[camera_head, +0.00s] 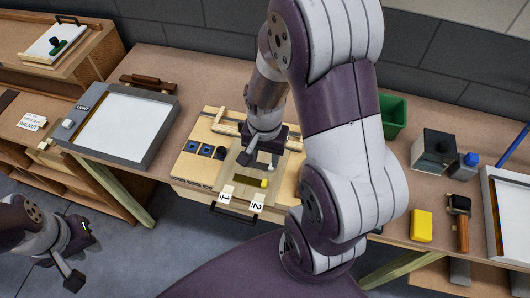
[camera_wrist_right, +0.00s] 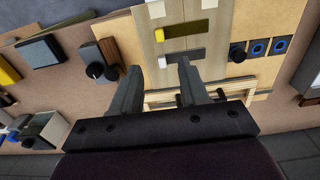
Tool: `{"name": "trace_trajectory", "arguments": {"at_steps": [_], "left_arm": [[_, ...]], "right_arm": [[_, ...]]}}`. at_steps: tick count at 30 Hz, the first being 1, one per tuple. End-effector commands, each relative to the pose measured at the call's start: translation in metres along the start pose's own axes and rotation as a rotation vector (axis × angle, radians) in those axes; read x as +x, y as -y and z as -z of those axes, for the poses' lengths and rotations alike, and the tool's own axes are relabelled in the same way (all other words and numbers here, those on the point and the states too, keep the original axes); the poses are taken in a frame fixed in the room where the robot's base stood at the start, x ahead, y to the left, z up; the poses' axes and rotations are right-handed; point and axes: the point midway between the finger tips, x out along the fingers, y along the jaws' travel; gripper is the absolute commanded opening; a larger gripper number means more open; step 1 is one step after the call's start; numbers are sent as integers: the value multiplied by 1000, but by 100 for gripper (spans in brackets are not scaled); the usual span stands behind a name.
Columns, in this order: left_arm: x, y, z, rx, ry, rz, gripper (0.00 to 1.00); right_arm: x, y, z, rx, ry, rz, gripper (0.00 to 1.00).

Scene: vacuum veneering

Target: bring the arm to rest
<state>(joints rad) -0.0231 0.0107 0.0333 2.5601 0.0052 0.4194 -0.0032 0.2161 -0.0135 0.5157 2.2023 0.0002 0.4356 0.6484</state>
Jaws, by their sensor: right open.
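My right arm reaches down the middle of the head view. Its gripper (camera_head: 260,159) is over a wooden board with a pale panel on the bench. In the right wrist view the right gripper's two fingers (camera_wrist_right: 160,68) stand apart with nothing held between them. The panel (camera_wrist_right: 184,12) lies beyond the fingertips and carries a dark olive strip and small yellow and white pieces. My left gripper (camera_head: 80,258) hangs at the lower left of the head view, off the bench, its fingers apart and empty. My right arm hides part of the board and bench.
A grey-framed tray (camera_head: 155,152) lies left of the board. Cards marked 1 (camera_head: 227,195) and 2 (camera_head: 257,203) sit at its front. To the right are a green bin (camera_head: 393,116), a dark box (camera_head: 433,152), a yellow block (camera_head: 421,225) and a wood-handled tool (camera_head: 462,232).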

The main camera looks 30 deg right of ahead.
Motion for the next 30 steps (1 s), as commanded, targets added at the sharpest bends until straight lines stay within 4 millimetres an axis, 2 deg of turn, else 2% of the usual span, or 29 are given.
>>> {"name": "trace_trajectory", "arguments": {"at_steps": [4, 15, 17, 19, 21, 23, 27, 30], "left_arm": [[0, 0, 0, 0, 0, 0, 25], [0, 0, 0, 0, 0, 0, 25], [0, 0, 0, 0, 0, 0, 25], [3, 0, 0, 0, 0, 0, 25], [12, 0, -1, 0, 0, 0, 25], [17, 0, -2, 0, 0, 0, 25], [22, 0, -3, 0, 0, 0, 25], [20, 0, -2, 0, 0, 0, 25]], "right_arm": [[-9, 0, 0, 0, 0, 0, 44], [-9, 0, 0, -22, 0, 0, 44], [-8, -2, -2, -122, 3, -2, 44], [-13, -3, -12, -347, -8, 5, 44], [-19, 6, -26, -621, -45, 22, 44], [-24, 14, -38, -777, -71, 33, 44], [-30, 31, -52, -889, -109, 54, 44], [-32, 32, -52, -891, -108, 54, 44]]}}
